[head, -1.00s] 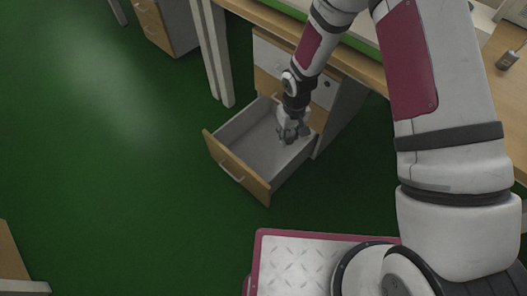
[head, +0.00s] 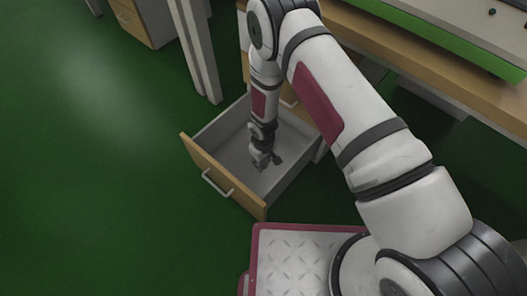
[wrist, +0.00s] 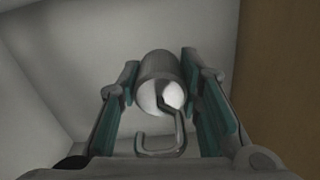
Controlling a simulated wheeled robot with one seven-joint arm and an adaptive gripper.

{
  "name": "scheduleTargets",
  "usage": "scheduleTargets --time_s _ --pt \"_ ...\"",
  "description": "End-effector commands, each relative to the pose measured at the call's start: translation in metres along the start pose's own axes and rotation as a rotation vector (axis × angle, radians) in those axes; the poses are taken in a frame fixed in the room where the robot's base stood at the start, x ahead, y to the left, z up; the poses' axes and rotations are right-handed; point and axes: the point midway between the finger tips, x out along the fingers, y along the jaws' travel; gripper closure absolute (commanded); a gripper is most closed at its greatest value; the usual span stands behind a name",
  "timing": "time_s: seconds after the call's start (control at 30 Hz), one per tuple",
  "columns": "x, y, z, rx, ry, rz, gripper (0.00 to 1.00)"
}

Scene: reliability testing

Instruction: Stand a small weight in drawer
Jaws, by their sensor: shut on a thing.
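The small weight (wrist: 158,68) is a grey metal cylinder with a pale end and a bent hook (wrist: 172,125) facing the wrist camera. My gripper (wrist: 160,75) is shut on it, one finger on each side. In the head view my gripper (head: 262,160) is inside the open drawer (head: 222,178), low over its grey floor, with a dark shadow close by. The weight is hard to make out there. I cannot tell whether it touches the drawer floor. The pale drawer floor and side wall (wrist: 40,85) show around it in the wrist view.
A brown wood panel (wrist: 282,80) runs along the right of the wrist view. The desk (head: 440,62) stands above and right of the drawer, with a pale leg (head: 197,50) behind it. Another cabinet (head: 145,20) is at the back. Green floor is clear at left.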

Motion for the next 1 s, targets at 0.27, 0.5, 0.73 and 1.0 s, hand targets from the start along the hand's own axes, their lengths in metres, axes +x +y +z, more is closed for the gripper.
scheduleTargets --time_s 0.27,0.5,0.73,1.0 --pt "0.033 -0.001 0.001 -0.005 0.0 0.0 1.0" --pt "0.069 -0.001 0.0 -0.003 0.001 0.001 1.0" --pt "0.092 -0.001 0.0 -0.003 0.001 0.0 1.0" --pt "0.106 -0.001 -0.001 -0.004 0.002 0.001 1.0"
